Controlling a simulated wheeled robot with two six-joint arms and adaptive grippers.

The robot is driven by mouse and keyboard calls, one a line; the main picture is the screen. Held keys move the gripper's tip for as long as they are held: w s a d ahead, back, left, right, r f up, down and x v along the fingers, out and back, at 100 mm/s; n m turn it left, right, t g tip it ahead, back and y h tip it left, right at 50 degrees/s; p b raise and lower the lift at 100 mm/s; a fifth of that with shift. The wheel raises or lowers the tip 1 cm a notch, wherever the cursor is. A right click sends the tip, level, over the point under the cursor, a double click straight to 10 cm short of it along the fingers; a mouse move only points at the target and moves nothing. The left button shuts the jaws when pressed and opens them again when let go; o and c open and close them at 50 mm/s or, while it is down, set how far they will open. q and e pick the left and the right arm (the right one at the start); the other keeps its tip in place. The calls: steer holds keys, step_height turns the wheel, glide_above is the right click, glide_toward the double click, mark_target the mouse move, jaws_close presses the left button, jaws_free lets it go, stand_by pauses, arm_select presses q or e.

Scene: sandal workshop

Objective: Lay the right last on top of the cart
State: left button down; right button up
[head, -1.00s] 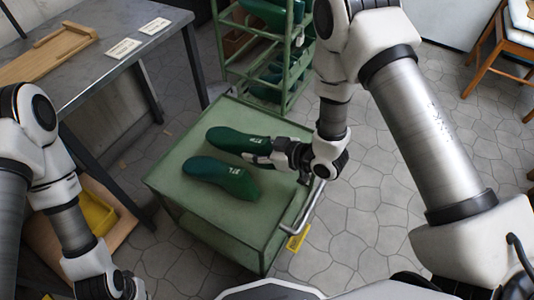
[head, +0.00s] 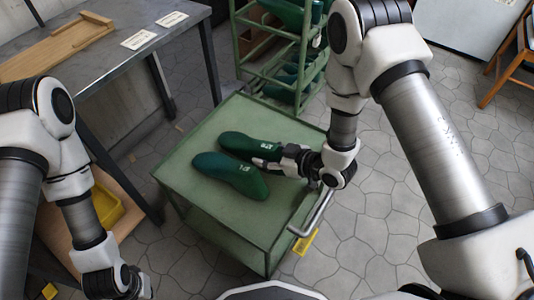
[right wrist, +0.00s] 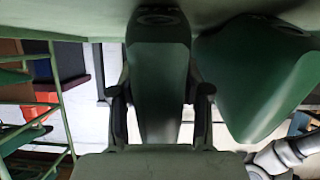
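Two dark green lasts are side by side at the cart top (head: 215,215) in the head view. The right last (head: 243,143) is the farther one, with my right gripper (head: 268,158) at its near-right end. In the right wrist view the right last (right wrist: 160,75) is between both fingers of my right gripper (right wrist: 160,105), which is shut on it. It looks flat on or just above the top; contact is hard to tell. The other last (head: 230,175) lies nearer, and shows at right in the wrist view (right wrist: 250,80). My left gripper (head: 135,285) is at the bottom edge, its fingers mostly cut off.
A green rack (head: 285,60) with more lasts stands behind the cart. A grey table (head: 110,65) with a wooden tray (head: 60,47) and paper cards is at left. The cart handle (head: 315,215) is at its right side. The cart's front-left top is bare.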

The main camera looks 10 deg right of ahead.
steer(key=shift+o, duration=1.4)
steer(key=v, duration=1.2)
